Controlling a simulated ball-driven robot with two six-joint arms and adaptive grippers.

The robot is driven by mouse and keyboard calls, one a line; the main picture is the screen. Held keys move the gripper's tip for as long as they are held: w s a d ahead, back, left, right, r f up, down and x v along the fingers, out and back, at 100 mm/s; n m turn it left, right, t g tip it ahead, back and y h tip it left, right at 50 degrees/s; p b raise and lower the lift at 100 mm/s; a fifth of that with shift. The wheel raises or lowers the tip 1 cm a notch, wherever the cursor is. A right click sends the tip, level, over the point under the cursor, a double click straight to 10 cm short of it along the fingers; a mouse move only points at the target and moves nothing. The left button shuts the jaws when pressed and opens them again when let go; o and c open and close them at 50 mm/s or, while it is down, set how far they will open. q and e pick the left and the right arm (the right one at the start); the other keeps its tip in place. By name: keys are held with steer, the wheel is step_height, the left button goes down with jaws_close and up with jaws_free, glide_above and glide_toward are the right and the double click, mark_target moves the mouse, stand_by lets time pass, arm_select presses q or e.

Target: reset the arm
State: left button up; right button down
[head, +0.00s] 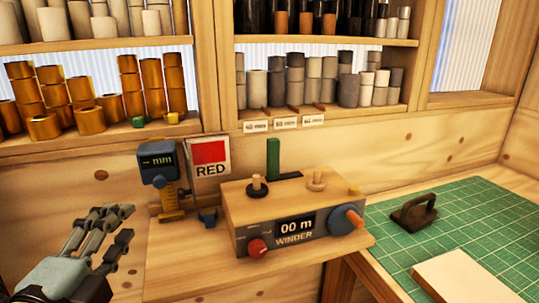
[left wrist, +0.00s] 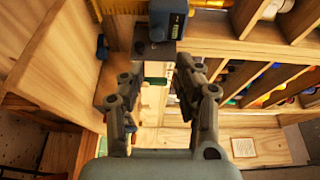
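My left gripper (head: 118,226) is at the lower left of the head view, in front of and to the left of the winder. Its two fingers stand apart with nothing between them. In the left wrist view the left gripper (left wrist: 160,88) also shows open and empty. My right gripper is in neither view. The winder (head: 294,222) is a wooden box on a bench, with a display reading "00 m", a red knob and an orange-tipped crank.
A blue gauge (head: 162,165) marked "mm" and a RED sign (head: 209,160) stand left of the winder. Shelves behind hold orange and grey rolls (head: 296,75). A green cutting mat (head: 470,225) at right bears a dark handled tool (head: 415,210) and a pale board (head: 465,278).

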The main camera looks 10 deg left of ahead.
arm_select(q)
steer(key=s+a+f+n+g+y, duration=0.45)
steer(key=a+n+g, duration=0.35)
steer(key=n, duration=0.5)
steer(key=s+d+f+n+g+h, duration=0.2)
steer(key=s+d+f+g+h, duration=0.45)
steer(key=s+d, duration=0.35)
step_height(320, 180, down, 33)
steer(key=a+b, duration=0.3)
steer(key=b, duration=0.6)
steer(key=s+f+g+b, duration=0.1)
steer(key=s+f+b, duration=0.3)
steer(key=s+f, duration=0.6)
steer(key=s+a+f+g+b, duration=0.1)
steer(key=s+f+b, duration=0.4)
steer(key=s+f, duration=0.5)
step_height(320, 180, down, 8)
steer(key=shift+r+n, duration=0.15)
steer(key=shift+n, duration=0.15)
steer(key=shift+g, duration=0.25)
